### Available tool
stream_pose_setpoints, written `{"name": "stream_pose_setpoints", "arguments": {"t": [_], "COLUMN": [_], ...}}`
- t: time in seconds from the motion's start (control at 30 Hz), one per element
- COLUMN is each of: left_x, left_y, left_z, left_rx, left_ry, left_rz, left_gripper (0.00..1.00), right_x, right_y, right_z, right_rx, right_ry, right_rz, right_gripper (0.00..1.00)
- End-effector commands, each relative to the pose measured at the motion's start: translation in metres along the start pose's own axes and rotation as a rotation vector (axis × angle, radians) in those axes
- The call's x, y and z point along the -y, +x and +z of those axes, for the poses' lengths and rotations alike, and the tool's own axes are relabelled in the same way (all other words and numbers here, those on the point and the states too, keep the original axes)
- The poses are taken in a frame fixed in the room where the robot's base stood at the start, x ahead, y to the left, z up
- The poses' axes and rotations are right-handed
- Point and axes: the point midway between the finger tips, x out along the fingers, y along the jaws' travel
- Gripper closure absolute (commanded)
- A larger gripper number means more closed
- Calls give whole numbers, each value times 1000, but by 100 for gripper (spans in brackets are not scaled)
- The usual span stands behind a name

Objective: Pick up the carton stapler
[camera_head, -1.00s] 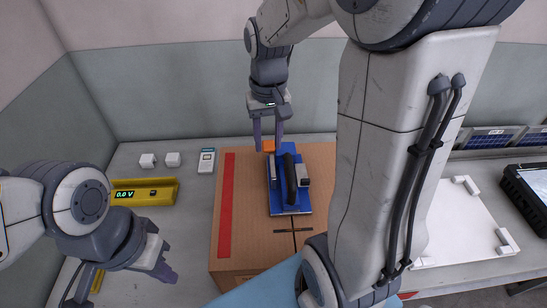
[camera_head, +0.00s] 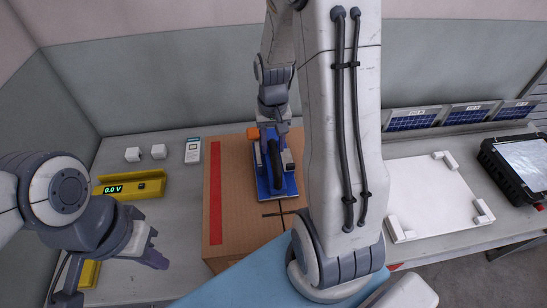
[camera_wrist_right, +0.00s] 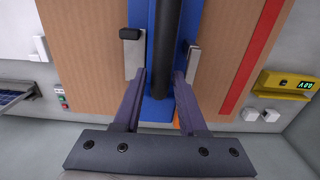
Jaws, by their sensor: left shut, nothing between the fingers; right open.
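My right gripper (camera_head: 272,146) is open and low at the stapler's far end. In the right wrist view, the fingers of my right gripper (camera_wrist_right: 161,80) stand on both sides of the stapler's dark bar (camera_wrist_right: 166,45), with gaps visible. Whether they touch the base is unclear. My left gripper (camera_head: 152,260) is shut and empty, left of the carton and away from the stapler.
A yellow meter (camera_head: 130,185) reading 0.0 V, two white cubes and a white handheld device (camera_head: 192,151) lie left of the carton. A white board (camera_head: 430,195) with corner blocks, small solar panels (camera_head: 470,116) and a black floodlight housing (camera_head: 520,165) are at right.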

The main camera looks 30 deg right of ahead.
Motion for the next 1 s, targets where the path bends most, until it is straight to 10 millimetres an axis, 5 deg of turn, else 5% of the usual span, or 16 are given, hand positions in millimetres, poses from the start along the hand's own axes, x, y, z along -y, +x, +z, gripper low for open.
{"name": "stream_pose_setpoints", "arguments": {"t": [0.3, 0.4, 0.43, 1.0], "left_x": [0, 0, 0, 0], "left_y": [-1, -1, -1, -1], "left_z": [0, 0, 0, 0], "left_rx": [0, 0, 0, 0], "left_ry": [0, 0, 0, 0], "left_rz": [0, 0, 0, 0], "left_gripper": [100, 100, 100, 100], "right_x": [0, 0, 0, 0], "right_y": [7, 7, 7, 6], "right_z": [0, 0, 0, 0], "right_rx": [-2, -2, -2, -1], "right_ry": [0, 0, 0, 0], "right_rz": [0, 0, 0, 0], "right_gripper": [59, 97, 100, 100]}}
